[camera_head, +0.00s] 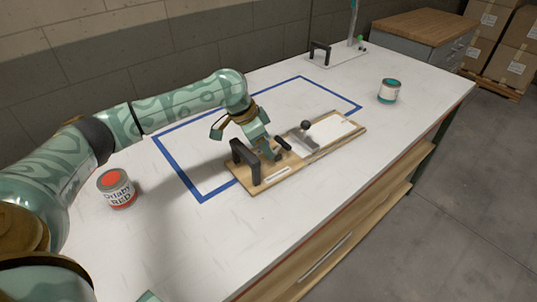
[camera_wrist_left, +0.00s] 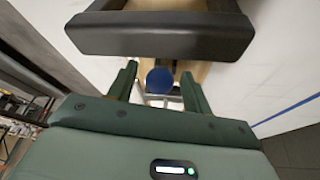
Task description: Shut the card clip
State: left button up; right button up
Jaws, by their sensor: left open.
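A wooden card board (camera_head: 240,192) lies on the white bench inside and across a blue taped outline. It carries a black upright handle (camera_head: 246,160), a metal clip (camera_head: 302,142) with a black ball knob (camera_head: 306,125), and a white card (camera_head: 333,129). A dark cylindrical grip (camera_head: 284,144) sticks out by the clip toward my left gripper (camera_head: 270,148). My left gripper is open, low over the board between the handle and the clip. In the left wrist view, a round blue end (camera_wrist_left: 160,80) shows between the open fingers (camera_wrist_left: 160,85), with the black handle (camera_wrist_left: 160,35) close above. Contact cannot be told.
A stand with a black handle (camera_head: 319,52) is at the back. The bench (camera_head: 260,240) is clear in front of the board.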

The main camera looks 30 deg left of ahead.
pick_arm(q)
jog(key=shift+x, duration=0.9)
jog(key=shift+w+f+b, duration=0.15)
jog(key=shift+f+b, duration=0.25)
jog(key=shift+f, duration=0.05)
jog(key=shift+d, duration=0.1)
pick_arm(e)
jog(key=shift+s+a+f, duration=0.2)
jog(key=shift+a+f, duration=0.35)
jog(key=shift+d, duration=0.1)
